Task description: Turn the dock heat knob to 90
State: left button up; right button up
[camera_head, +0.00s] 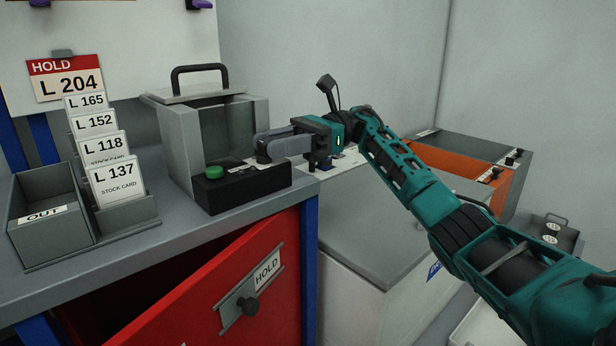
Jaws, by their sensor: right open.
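The dock's black control box (240,187) sits on the grey bench in front of a grey metal bin with a lid and a black handle (199,70). A green button (214,172) is on the left of the box top. White markings (238,168) show right of it, too small to read. My right gripper (264,148) reaches in from the right, its open fingers over the right part of the box top. The heat knob is mostly hidden by the fingers, so its setting and any contact cannot be told. My left gripper is not in view.
A card rack (118,215) with several stock cards and an OUT tray (45,215) stand on the bench at left. A red HOLD door (190,300) stands ajar below. An orange-sided unit (470,170) is at right, behind my right arm.

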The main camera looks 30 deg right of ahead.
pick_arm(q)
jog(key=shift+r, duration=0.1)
pick_arm(e)
jog(key=shift+r+m+t, duration=0.1)
jog(key=shift+m+t, duration=0.3)
jog(key=shift+t, duration=0.2)
